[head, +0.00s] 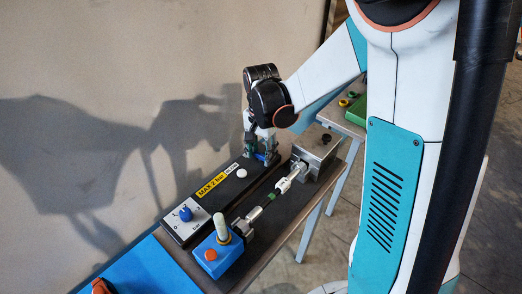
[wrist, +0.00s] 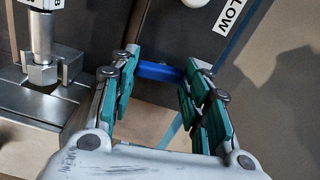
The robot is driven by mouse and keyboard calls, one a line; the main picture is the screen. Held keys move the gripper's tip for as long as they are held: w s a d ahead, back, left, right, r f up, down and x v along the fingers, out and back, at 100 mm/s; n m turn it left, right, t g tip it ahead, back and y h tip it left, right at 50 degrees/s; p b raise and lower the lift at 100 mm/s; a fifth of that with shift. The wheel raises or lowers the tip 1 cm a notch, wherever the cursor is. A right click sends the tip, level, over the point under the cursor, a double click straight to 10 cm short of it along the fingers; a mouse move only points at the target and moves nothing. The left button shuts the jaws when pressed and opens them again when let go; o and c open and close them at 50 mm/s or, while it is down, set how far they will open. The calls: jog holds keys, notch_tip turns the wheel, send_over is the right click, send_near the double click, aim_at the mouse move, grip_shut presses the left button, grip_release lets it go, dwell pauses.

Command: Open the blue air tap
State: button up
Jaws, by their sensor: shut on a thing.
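The blue air tap (wrist: 160,72) shows in the wrist view as a blue bar on the dark panel, lying crosswise between my fingertips. My gripper (wrist: 162,78) has teal-padded fingers shut on the tap, one fingertip at each end of the bar. In the head view my gripper (head: 260,154) reaches down to the far end of the dark panel (head: 207,211). A small blue part of the tap (head: 264,157) shows there; the fingers hide most of it.
A white button (head: 241,173) and a yellow "MAX 2 bar" label (head: 212,184) are on the panel, with a blue-knobbed dial (head: 185,213) nearer. A metal block (head: 318,146) stands right of my gripper. A blue box (head: 216,250) with a pale lever stands at the near end. The wall is close on the left.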

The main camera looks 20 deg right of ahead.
aim_at(261, 154)
jog(key=shift+m, duration=0.7)
jog(key=o, duration=1.1)
jog(key=shift+c, duration=0.2)
notch_tip(261, 154, up, 12)
